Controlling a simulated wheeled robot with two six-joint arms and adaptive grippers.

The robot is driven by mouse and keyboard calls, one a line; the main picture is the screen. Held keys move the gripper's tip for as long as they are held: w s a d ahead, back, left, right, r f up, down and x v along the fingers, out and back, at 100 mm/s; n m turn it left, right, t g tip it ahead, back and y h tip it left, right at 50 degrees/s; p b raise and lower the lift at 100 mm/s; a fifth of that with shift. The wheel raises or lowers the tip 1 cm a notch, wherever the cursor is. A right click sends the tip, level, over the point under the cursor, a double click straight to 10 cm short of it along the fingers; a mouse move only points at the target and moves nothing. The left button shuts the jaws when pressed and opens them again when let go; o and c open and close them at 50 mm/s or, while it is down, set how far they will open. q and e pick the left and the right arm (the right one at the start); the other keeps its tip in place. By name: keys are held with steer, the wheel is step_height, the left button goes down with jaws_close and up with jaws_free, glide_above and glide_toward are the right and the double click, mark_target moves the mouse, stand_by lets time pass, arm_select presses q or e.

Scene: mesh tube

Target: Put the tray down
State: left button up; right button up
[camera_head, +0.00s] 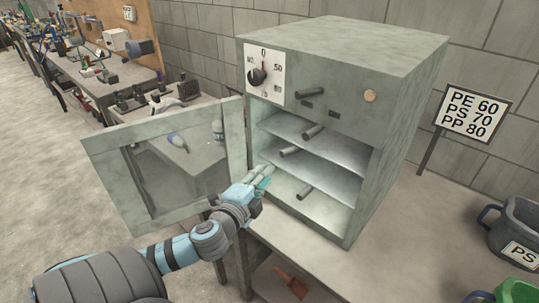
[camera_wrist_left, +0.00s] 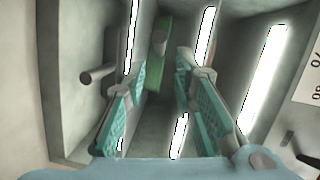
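The grey oven (camera_head: 400,130) stands open, with several shelves or trays inside and short grey handles sticking out. I cannot tell from the head view which of these is the tray. My left gripper (camera_head: 264,174) is at the lower left of the oven opening. In the left wrist view my left gripper (camera_wrist_left: 160,75) has its two teal-padded fingers spread, with nothing clamped between them. Beyond the fingertips is a green strip (camera_wrist_left: 155,70), possibly a tray edge, with a grey handle (camera_wrist_left: 160,42) in front of it. My right gripper is not in view.
The oven door (camera_head: 110,160) with its window hangs open to the left, close to my left arm. A sign (camera_head: 470,112) stands right of the oven. A grey PS container (camera_head: 515,225) and a green one (camera_head: 518,292) are at the right. Bench top between is clear.

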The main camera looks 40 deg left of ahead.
mark_target(282, 157)
arm_select(q)
steer(key=x, duration=1.4)
steer(key=shift+w+f+b, duration=0.1)
steer(key=shift+f+b, duration=0.05)
steer(key=shift+b, duration=0.25)
jaws_close()
